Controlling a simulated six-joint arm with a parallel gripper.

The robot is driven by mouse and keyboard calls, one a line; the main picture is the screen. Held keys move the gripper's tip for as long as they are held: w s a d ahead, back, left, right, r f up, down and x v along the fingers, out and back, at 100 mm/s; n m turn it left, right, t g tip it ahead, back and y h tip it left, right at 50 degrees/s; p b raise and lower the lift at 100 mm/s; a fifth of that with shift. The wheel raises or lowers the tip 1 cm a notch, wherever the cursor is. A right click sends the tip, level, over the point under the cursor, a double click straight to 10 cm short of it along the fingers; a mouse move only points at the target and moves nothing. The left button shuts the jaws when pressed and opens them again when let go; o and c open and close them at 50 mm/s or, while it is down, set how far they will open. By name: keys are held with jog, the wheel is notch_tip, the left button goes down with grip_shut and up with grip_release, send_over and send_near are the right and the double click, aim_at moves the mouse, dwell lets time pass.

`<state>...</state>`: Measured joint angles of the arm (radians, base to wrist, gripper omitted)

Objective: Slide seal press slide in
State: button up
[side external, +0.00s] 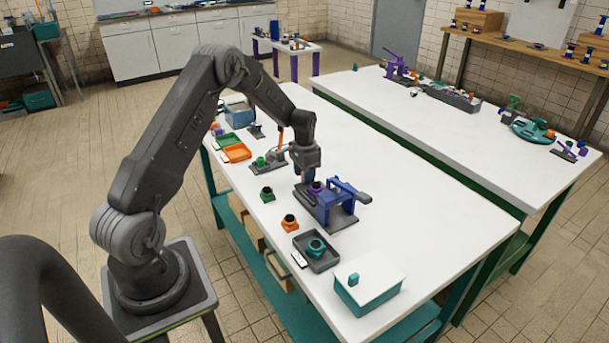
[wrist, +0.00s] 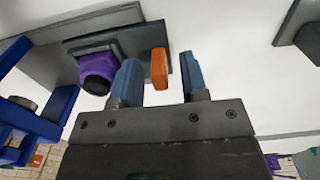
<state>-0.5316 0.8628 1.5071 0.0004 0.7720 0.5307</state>
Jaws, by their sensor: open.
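The blue seal press (side external: 345,192) stands on a dark base plate on the white table; its blue frame is at the left edge of the wrist view (wrist: 30,115). A purple seal with a black top (wrist: 98,72) sits on the dark slide (wrist: 80,46), outside the press frame; the purple seal also shows in the side view (side external: 316,187). An upright orange tab (wrist: 159,68) stands at the end of the slide. My gripper (wrist: 160,82) is open, with its two blue fingers on either side of the tab; contact cannot be told.
A green seal (side external: 267,194) and an orange seal (side external: 290,223) stand on the table. Another fixture (side external: 268,163) and an orange tray (side external: 236,153) lie farther back.

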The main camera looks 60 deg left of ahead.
jog(key=shift+f, duration=0.3)
jog(key=shift+c, duration=0.4)
grip_shut()
